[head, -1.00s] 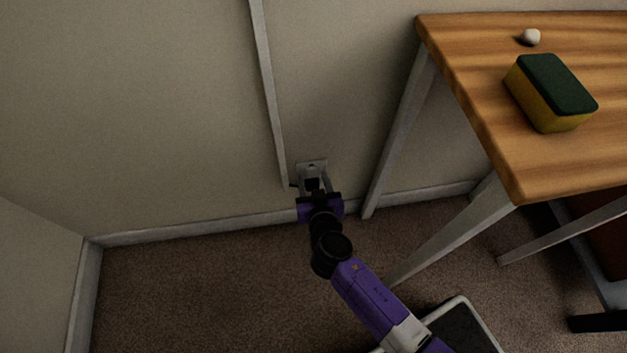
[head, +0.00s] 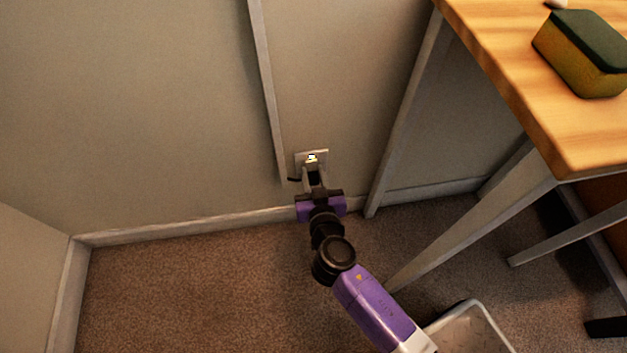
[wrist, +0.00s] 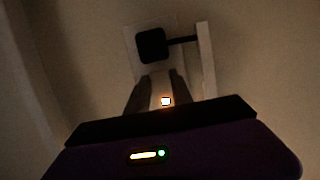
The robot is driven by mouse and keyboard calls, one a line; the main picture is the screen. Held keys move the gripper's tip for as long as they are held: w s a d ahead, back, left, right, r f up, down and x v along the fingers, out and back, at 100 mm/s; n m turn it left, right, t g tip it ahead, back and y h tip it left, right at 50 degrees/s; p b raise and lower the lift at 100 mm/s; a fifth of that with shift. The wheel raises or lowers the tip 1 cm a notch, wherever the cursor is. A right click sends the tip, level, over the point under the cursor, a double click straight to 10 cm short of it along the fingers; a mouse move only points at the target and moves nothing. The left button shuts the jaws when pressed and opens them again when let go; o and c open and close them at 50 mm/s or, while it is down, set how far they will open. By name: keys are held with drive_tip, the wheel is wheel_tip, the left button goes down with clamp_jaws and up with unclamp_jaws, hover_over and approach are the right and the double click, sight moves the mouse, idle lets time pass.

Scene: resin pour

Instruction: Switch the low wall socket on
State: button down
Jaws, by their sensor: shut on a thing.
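The low wall socket (head: 298,163) is a pale plate on the wall just above the skirting, and its small switch (head: 311,158) glows brightly. In the wrist view the plate (wrist: 131,40) holds a black plug (wrist: 151,45) with a dark cord leading right, and the lit switch (wrist: 166,101) shows between my fingers. My gripper (head: 312,172) reaches the socket with its fingers close together; in the wrist view my gripper (wrist: 160,76) has its fingertips at the plate, beside the plug. It is shut on part of the socket; the exact contact is too dark to make out.
A pale vertical strip (head: 266,85) runs down the wall left of the socket. A wooden table (head: 520,75) with a sponge (head: 585,55) stands at right, its leg (head: 400,115) close to the socket. A pale-rimmed container (head: 480,315) is on the floor. Carpet at left is clear.

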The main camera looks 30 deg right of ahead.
drive_tip(key=shift+f+b, duration=0.45)
drive_tip(key=shift+b, duration=0.1)
drive_tip(key=shift+d+r+t+b, duration=0.1)
drive_tip(key=shift+r+t+b, duration=0.05)
drive_tip(key=shift+t+b, duration=0.4)
drive_tip(key=shift+r, duration=0.1)
drive_tip(key=c, duration=1.1)
unclamp_jaws()
drive_tip(key=shift+p+v, duration=0.3)
drive_tip(key=shift+v, duration=3.65)
